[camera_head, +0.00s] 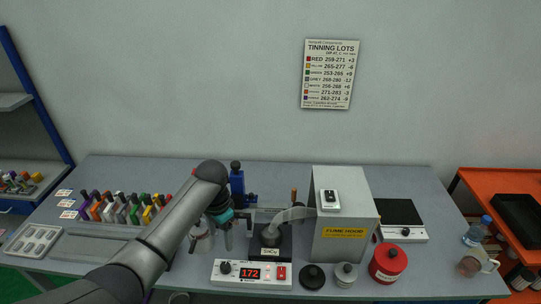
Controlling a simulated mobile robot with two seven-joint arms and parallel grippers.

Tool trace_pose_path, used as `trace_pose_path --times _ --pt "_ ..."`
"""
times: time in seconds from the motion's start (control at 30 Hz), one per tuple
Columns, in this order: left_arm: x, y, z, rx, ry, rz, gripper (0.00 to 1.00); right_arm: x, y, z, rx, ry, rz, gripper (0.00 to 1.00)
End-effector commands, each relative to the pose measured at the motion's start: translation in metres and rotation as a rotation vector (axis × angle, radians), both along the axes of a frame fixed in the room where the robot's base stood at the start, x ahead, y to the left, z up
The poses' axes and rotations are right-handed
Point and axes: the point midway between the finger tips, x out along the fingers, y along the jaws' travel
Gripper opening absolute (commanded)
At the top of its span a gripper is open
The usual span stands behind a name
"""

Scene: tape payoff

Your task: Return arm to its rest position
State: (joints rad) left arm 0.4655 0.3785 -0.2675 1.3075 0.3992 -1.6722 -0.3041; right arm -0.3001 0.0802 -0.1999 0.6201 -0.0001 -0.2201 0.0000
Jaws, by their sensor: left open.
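My left arm (165,235) reaches in from the lower left and bends down at its wrist. My left gripper (226,238) points downward over the bench, just left of the black solder pot unit (268,240), and is open; its fingertips are small and hard to make out. I cannot tell whether it touches anything. A pale cylindrical thing (201,243) stands behind the arm, partly hidden. My right gripper is not in view.
Near the gripper are a control box (225,280) reading 172, a grey fume hood (345,250) with a bent duct, and a blue stand (237,185). A red can (388,264) is right. Coloured pieces (110,208) stand in a rack on the left.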

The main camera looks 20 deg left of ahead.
Motion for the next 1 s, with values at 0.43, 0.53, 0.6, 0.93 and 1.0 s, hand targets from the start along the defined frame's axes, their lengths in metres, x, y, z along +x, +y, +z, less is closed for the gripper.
trace_pose_path --times 0.43,0.53,0.6,0.93,1.0 --pt "-0.073 -0.060 -0.031 -0.033 -0.075 -0.014 0.71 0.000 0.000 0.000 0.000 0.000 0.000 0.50" --pt "-0.102 -0.077 -0.031 -0.053 -0.110 0.006 0.71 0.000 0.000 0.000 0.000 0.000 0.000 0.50" --pt "-0.122 -0.087 -0.028 -0.066 -0.136 0.027 0.71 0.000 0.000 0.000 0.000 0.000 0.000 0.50" --pt "-0.192 -0.106 0.002 -0.108 -0.230 0.151 0.71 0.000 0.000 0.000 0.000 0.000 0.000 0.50" --pt "-0.201 -0.106 0.009 -0.110 -0.243 0.173 0.71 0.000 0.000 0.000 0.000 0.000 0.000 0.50"
